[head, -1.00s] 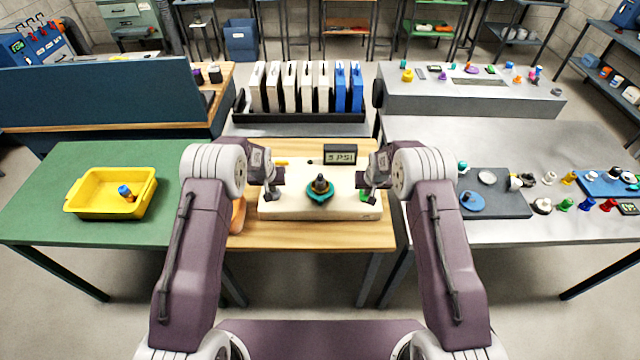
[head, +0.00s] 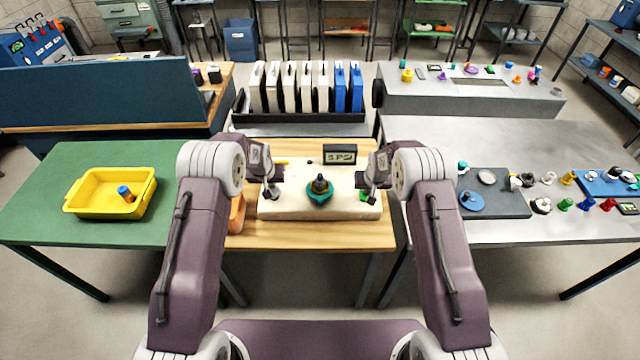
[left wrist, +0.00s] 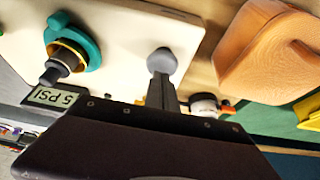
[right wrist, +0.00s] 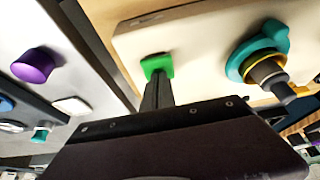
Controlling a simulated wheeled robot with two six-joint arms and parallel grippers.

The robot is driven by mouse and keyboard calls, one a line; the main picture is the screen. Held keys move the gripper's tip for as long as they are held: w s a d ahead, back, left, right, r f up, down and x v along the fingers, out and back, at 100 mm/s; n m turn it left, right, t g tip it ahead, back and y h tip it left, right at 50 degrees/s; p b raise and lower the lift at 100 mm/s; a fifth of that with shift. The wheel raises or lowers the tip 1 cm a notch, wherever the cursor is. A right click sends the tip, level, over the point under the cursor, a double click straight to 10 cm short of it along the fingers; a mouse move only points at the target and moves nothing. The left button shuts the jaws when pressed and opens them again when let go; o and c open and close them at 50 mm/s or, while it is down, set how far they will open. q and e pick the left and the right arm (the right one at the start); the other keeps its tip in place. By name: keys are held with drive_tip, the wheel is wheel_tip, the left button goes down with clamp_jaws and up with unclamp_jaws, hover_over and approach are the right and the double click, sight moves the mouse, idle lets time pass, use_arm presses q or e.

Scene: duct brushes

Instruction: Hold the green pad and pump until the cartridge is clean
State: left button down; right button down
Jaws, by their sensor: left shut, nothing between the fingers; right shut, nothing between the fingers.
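A cream block (head: 290,209) lies on the wooden table in front of me. In its middle is a teal collar (head: 319,197) around a dark nozzle (head: 320,184) with a yellow ring. The green pad (right wrist: 157,64) is on the block's right side; my right gripper (right wrist: 156,78) is shut with its tip at the pad, and contact is unclear. My left gripper (left wrist: 162,78) is shut with its tip at a grey pad (left wrist: 161,60) on the left side. I cannot tell which thing is the cartridge.
A black rack (head: 300,117) behind holds several upright white and blue slabs. A yellow tray (head: 85,200) with a blue and orange piece stands on the green table to the left. An orange object (left wrist: 268,60) sits beside the block. Several coloured parts lie on the right table.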

use_arm(q)
drive_tip(key=shift+f, duration=1.15)
drive_tip(key=shift+r, duration=1.15)
wheel_tip(320, 180, up, 7)
